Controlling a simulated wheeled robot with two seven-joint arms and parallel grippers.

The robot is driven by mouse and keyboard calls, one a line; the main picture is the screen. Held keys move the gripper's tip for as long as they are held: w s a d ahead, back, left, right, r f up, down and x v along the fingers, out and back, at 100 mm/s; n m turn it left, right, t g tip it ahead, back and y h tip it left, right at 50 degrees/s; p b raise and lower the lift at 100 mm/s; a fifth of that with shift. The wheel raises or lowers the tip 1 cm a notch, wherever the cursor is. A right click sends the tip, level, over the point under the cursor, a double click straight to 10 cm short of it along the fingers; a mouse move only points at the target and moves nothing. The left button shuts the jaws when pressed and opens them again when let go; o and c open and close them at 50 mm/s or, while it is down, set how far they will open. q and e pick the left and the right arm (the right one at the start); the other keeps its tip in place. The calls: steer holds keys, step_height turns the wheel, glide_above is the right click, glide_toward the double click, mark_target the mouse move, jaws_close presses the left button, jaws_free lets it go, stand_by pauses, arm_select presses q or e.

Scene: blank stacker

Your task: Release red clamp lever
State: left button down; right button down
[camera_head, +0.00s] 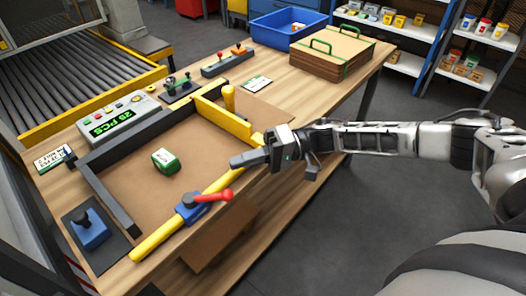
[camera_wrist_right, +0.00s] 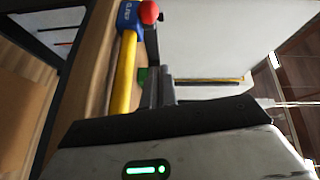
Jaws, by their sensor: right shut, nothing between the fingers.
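The red clamp lever (camera_head: 213,196) sticks out to the right from a blue clamp body (camera_head: 190,209) on a yellow rail (camera_head: 155,240) at the table's front edge. In the right wrist view the lever's red knob (camera_wrist_right: 149,12) and the blue body (camera_wrist_right: 129,16) show at the top, beyond the fingertips. My right gripper (camera_head: 237,162) is shut and empty. It is above the yellow rail's far part, behind the lever and apart from it. Its shut fingers (camera_wrist_right: 160,85) also show in the right wrist view. My left gripper is not in view.
A yellow fence (camera_head: 222,118) with an upright handle stands behind my right gripper. Stacked boards (camera_head: 330,55) lie at the back.

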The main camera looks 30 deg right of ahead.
mark_target(208, 197)
steer(key=a, duration=0.3)
steer(key=shift+s+a+f+p, duration=0.1)
steer(key=shift+p, duration=0.2)
steer(key=shift+s+a+f+p, duration=0.2)
steer(key=shift+s+a, duration=0.1)
steer(key=shift+s, duration=0.45)
steer(key=shift+s+a+f+p, duration=0.1)
steer(key=shift+s+a+f, duration=0.15)
steer(key=shift+s, duration=0.5)
steer(key=shift+w, duration=0.1)
